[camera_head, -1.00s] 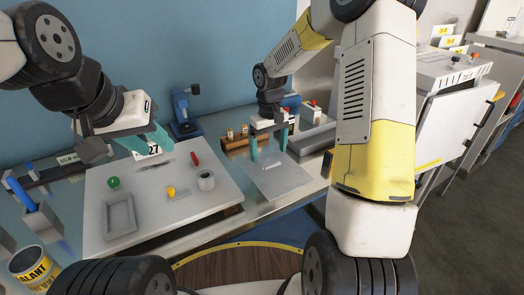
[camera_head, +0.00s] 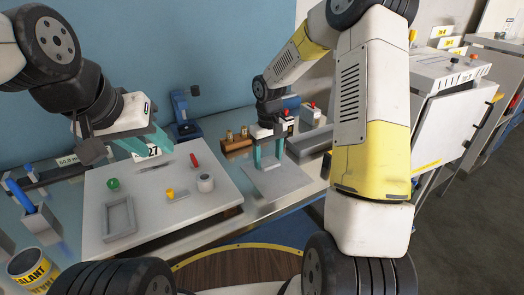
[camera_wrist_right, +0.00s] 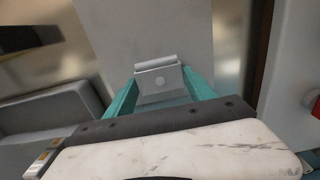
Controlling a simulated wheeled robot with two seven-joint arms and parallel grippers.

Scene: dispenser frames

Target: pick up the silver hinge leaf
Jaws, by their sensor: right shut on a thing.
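The silver hinge leaf (camera_wrist_right: 160,82) is a small grey plate with a rolled edge and a round mark, seen in the wrist view between the teal fingers. My right gripper (camera_head: 268,163) is shut on it, low over a flat grey plate (camera_head: 283,184); the wrist view shows the fingers (camera_wrist_right: 161,97) at its two sides. Whether the leaf touches the plate is unclear. In the head view the leaf is too small to make out. My left gripper (camera_head: 146,146) is empty with its fingers apart, above the back edge of the white board.
The white board (camera_head: 150,221) holds a grey frame (camera_head: 119,216), a green knob (camera_head: 113,184), a yellow piece (camera_head: 170,193), a white ring (camera_head: 205,183) and a red item (camera_head: 194,160). A wooden block (camera_head: 236,144) and a grey tray (camera_head: 312,143) stand near my right gripper.

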